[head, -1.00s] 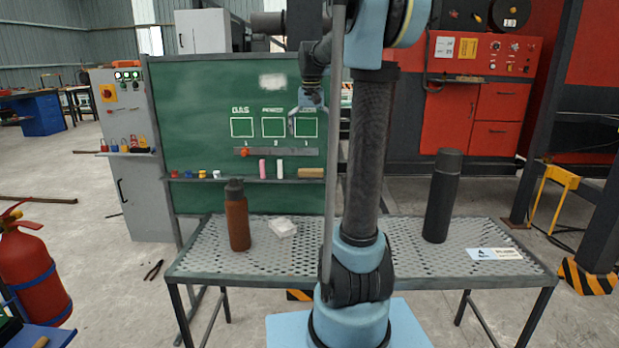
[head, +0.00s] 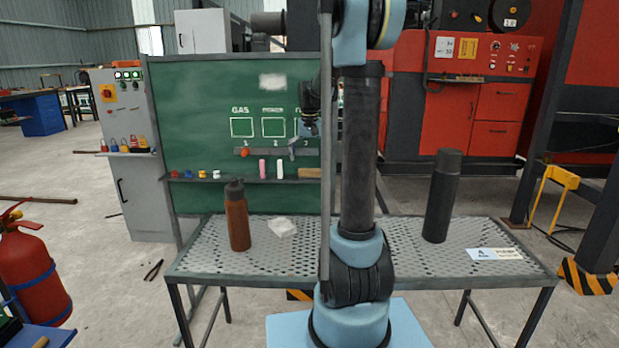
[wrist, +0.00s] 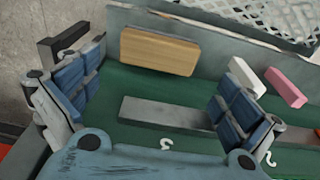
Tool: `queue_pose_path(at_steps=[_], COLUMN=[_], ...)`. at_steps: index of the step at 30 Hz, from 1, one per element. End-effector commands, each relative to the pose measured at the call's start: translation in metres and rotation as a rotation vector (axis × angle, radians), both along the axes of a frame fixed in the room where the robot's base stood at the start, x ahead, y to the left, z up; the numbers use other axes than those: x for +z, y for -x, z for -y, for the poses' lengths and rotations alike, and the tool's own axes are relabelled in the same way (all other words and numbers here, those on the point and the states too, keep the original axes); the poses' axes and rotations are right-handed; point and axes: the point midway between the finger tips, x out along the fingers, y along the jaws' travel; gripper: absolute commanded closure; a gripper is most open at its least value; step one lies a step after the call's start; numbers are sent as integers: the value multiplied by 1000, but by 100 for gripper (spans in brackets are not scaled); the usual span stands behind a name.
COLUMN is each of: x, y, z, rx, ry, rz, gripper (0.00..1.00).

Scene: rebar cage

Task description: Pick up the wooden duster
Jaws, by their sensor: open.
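The wooden duster (head: 310,173) rests at the right end of the green board's ledge in the head view, its right side close to my arm. In the wrist view the duster (wrist: 160,51) is a light-brown wooden block on the grey ledge, between the directions of my two fingers and beyond their tips. My gripper (wrist: 158,78) is open and empty, with blue-padded fingers spread wide. In the head view my gripper (head: 300,145) is in front of the board, above the duster, and partly hidden by my arm.
White chalk (head: 280,168) and pink chalk (head: 263,167) stand on the ledge left of the duster. A grey magnetic-looking bar (head: 262,152) is on the board. A mesh table (head: 285,258) stands in front, with a brown bottle (head: 237,218) and a dark bottle (head: 442,197).

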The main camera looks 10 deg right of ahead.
Motion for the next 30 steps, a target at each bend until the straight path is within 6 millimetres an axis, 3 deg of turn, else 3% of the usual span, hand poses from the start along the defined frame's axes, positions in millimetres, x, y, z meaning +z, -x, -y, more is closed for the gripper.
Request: queue_pose_path(at_steps=[7,16,26,30], x=[-14,-51,-58,-58], y=[0,-1,-2,-2], z=[1,3,3,3], rx=[0,0,0,0], ry=[0,0,0,0], rz=[0,0,0,0], gripper=[0,0,0,27])
